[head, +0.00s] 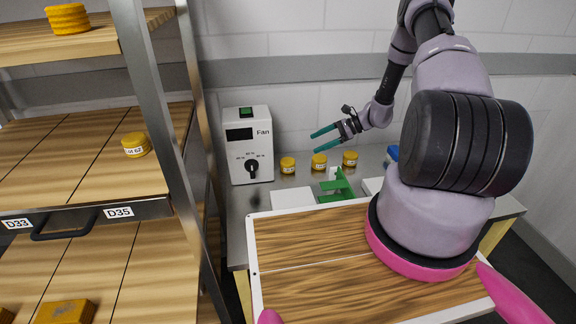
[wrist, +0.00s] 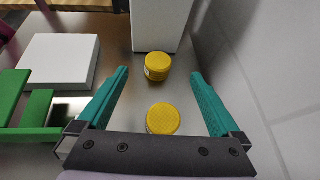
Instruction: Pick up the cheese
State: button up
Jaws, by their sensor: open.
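Three small round yellow cheeses stand in a row on the metal counter: a left one (head: 288,165), a middle one (head: 319,161) and a right one (head: 350,159). My gripper (head: 314,143), with teal fingers, is open and empty above the row, pointing left toward the fan box. The wrist view shows two yellow cheeses between the lines of the fingers: a nearer one (wrist: 163,119) and a farther one (wrist: 157,66) close to the white box. The open fingertips (wrist: 160,73) stand on either side, and neither touches a cheese. The third cheese is outside the wrist view.
A white fan control box (head: 248,145) stands left of the row; the tiled wall is behind. A green press-like piece (head: 341,188) and a white block (head: 292,198) are in front. A shelf rack (head: 150,90) at left holds other cheeses, including one labelled 62 (head: 136,144).

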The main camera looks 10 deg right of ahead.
aim_at(291, 161)
notch_tip(291, 161, down, 3)
jog(key=shift+s+f+m, duration=0.15)
jog(key=shift+f+m, duration=0.05)
jog(key=shift+m, duration=0.3)
jog(key=shift+a+f, duration=0.1)
jog(key=shift+f, duration=0.15)
jog(key=shift+t, duration=0.3)
jog(key=x, duration=1)
jog(key=shift+a, duration=0.25)
jog(key=shift+r, duration=0.1)
jog(key=c, duration=1.4)
